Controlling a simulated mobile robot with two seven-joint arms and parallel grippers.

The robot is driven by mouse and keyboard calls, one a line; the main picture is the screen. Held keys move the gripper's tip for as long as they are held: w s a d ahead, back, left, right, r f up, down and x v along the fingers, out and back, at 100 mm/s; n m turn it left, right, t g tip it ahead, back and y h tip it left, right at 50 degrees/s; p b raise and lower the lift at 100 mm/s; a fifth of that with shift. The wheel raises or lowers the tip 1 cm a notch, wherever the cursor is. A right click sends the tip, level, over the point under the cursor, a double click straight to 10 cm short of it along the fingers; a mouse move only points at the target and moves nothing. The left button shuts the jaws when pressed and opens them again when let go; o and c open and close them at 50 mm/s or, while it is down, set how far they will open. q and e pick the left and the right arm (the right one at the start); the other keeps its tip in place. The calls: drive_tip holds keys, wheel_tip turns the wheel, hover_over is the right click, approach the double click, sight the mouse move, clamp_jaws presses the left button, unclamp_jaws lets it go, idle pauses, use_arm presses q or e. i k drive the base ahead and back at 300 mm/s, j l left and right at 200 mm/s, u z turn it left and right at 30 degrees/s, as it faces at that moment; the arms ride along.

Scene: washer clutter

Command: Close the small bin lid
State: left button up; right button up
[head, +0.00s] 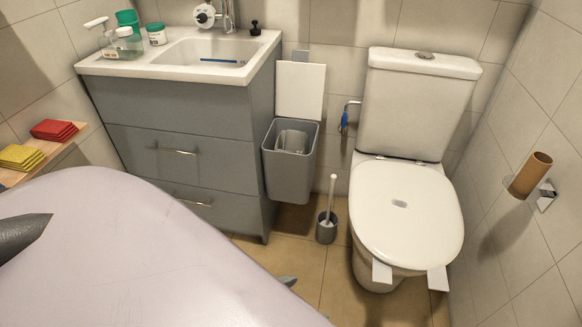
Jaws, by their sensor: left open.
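The small grey bin (289,177) hangs against the side of the vanity cabinet, left of the toilet. Its white lid (300,90) stands up, open, against the tiled wall behind it. A grey object (291,141) shows inside the bin. Of my left gripper (287,281), only a small grey tip shows past my large pale arm, low in the view and well below the bin. The rest of it is hidden. It is open and nothing shows in it. My right gripper is not in view.
A toilet (405,215) with its cover down stands right of the bin. A toilet brush (328,218) stands on the floor between them. The grey cabinet (170,160) with a sink is to the left. A paper roll holder (530,175) juts from the right wall.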

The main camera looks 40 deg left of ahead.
sight(299, 84)
drive_tip(key=k+l, duration=0.1)
drive_tip(key=u, duration=1.25)
drive_tip(key=i+j+z, duration=0.25)
drive_tip(key=i+z, duration=0.15)
drive_tip(key=i+j+z, duration=0.4)
